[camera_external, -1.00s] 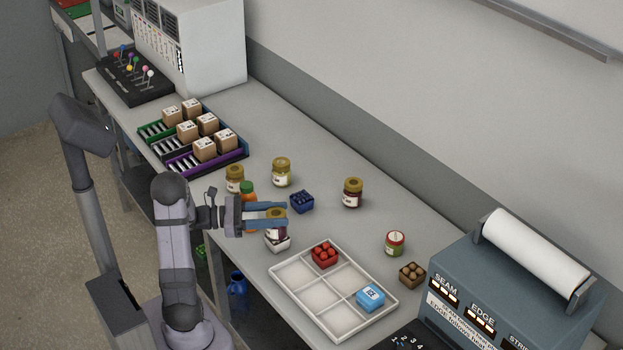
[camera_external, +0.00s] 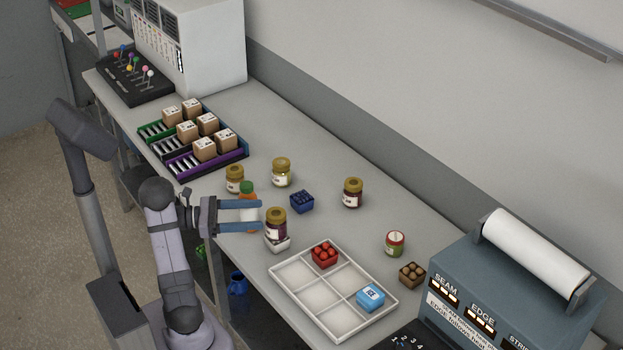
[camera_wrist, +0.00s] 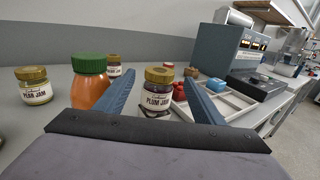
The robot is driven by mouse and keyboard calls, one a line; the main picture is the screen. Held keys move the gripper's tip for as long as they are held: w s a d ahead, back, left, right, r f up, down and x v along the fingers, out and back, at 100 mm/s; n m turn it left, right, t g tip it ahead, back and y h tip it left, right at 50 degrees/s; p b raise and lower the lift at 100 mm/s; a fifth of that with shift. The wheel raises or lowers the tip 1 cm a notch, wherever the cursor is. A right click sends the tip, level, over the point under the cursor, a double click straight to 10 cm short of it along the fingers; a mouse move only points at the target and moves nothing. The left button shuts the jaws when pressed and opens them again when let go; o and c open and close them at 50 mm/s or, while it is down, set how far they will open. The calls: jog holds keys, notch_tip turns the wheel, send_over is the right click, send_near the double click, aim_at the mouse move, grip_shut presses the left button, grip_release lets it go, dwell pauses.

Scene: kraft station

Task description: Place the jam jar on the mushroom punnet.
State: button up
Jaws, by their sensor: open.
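A jam jar (camera_external: 276,223) with a gold lid and dark contents stands upright on a small white punnet (camera_external: 279,245), near the left corner of the white tray. The jar hides what is in the punnet. In the wrist view, the jar (camera_wrist: 159,96) shows a cream label reading PLUM JAM, ahead between my fingers. My gripper (camera_external: 262,215) is open and empty. Its fingertips are just left of the jar and appear clear of it. It also shows in the wrist view (camera_wrist: 160,80).
An orange bottle with a green lid (camera_wrist: 89,84) stands close to my left finger. Other gold-lidded jars (camera_external: 281,173) and a blue punnet (camera_external: 302,202) are behind. The compartment tray (camera_external: 315,297) holds a red punnet and a blue box. A brown punnet (camera_external: 412,274) is right.

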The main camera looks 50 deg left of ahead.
jog(key=shift+v, duration=2.5)
